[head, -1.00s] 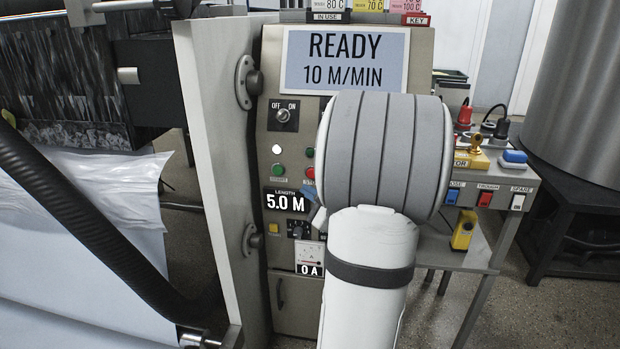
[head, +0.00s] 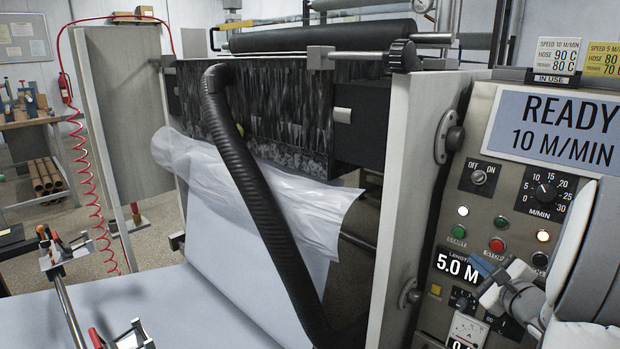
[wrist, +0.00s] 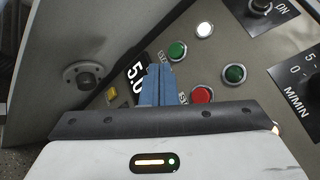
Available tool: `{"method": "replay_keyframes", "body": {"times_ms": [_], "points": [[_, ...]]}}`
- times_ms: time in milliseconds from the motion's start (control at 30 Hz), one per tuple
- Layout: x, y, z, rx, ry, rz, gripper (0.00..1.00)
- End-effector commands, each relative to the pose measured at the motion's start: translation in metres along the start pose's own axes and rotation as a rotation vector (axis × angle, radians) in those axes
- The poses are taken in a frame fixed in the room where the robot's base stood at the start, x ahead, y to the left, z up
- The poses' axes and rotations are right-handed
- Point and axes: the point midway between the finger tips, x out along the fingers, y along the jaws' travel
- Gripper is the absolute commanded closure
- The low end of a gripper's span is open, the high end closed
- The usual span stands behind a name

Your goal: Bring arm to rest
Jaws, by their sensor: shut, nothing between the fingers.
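My gripper (head: 486,268) is in front of the control panel at the lower right of the head view. Its blue fingers (wrist: 155,84) are together and empty in the wrist view, pointing at the panel near the length display and the start and stop buttons. I cannot tell whether the fingertips touch the panel. The control panel (head: 472,215) has a screen (head: 560,128) reading READY 10 M/MIN. A length display (head: 457,268) reads 5.0 M, partly hidden by my gripper. The green start button (head: 458,231) and red stop button (head: 497,245) show beside it.
A pale machine side plate (head: 415,150) stands just left of the panel. A black hose (head: 255,190) runs down past the white paper web (head: 240,240). A red coiled air line (head: 93,190) hangs at the left. A workbench (head: 30,125) stands at the far left.

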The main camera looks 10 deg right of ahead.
Motion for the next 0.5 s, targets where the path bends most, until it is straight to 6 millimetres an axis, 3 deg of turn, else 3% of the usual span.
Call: {"method": "replay_keyframes", "body": {"times_ms": [33,167,300,500], "points": [[0.003,0.001,0.031,-0.036,-0.041,0.063,1.00],[0.003,0.033,0.119,-0.183,-0.178,0.308,1.00],[-0.023,0.074,0.200,-0.396,-0.324,0.594,1.00],[-0.085,0.109,0.273,-0.763,-0.487,0.946,1.00]]}}
